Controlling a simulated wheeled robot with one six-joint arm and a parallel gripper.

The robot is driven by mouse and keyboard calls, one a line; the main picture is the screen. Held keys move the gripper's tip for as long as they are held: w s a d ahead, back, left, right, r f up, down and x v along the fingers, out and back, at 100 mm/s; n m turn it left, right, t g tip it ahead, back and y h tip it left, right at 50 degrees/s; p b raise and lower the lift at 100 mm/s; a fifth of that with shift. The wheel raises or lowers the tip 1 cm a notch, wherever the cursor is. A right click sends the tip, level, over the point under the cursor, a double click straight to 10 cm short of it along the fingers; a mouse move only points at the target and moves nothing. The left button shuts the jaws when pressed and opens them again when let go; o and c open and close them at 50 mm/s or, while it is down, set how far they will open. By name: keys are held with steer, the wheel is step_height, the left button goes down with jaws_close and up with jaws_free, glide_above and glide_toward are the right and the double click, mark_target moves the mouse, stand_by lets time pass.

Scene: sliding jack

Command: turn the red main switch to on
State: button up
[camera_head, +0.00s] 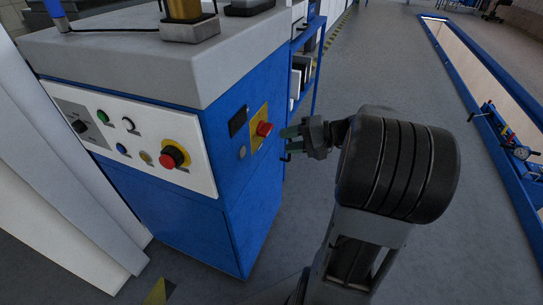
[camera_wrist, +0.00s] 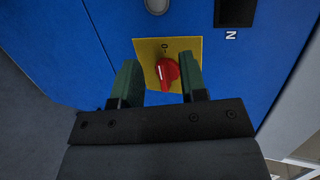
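The red main switch (camera_head: 264,128) is a rotary knob on a yellow plate (camera_head: 257,127) on the side of the blue machine cabinet. The wrist view shows the red knob (camera_wrist: 168,73) and the yellow plate (camera_wrist: 147,50) with small dark marks above the knob; I cannot read the knob's setting for sure. My gripper (camera_head: 288,141) points at the switch from the right, a short gap away from it. In the wrist view my gripper (camera_wrist: 160,80) is open, its green fingers on either side of the knob, which sits nearer the right finger. Nothing is held.
A white control panel (camera_head: 125,140) on the adjoining face carries several buttons, including a red mushroom button (camera_head: 172,157). A dark display (camera_head: 238,120) sits beside the yellow plate. A blue shelf (camera_head: 305,65) stands behind. The grey floor (camera_head: 395,75) to the right is mostly clear, up to a blue-edged pit (camera_head: 490,90).

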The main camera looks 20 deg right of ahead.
mark_target(270, 131)
steer(key=w+d+f+m+t+b, duration=0.15)
steer(key=d+f+t+b, duration=0.3)
steer(key=d, duration=0.45)
steer(key=shift+t, duration=0.35)
steer(key=b+x, duration=0.1)
steer(key=x, duration=1.2)
steer(key=shift+a+r, duration=0.15)
steer(key=shift+a, duration=0.15)
jaws_close()
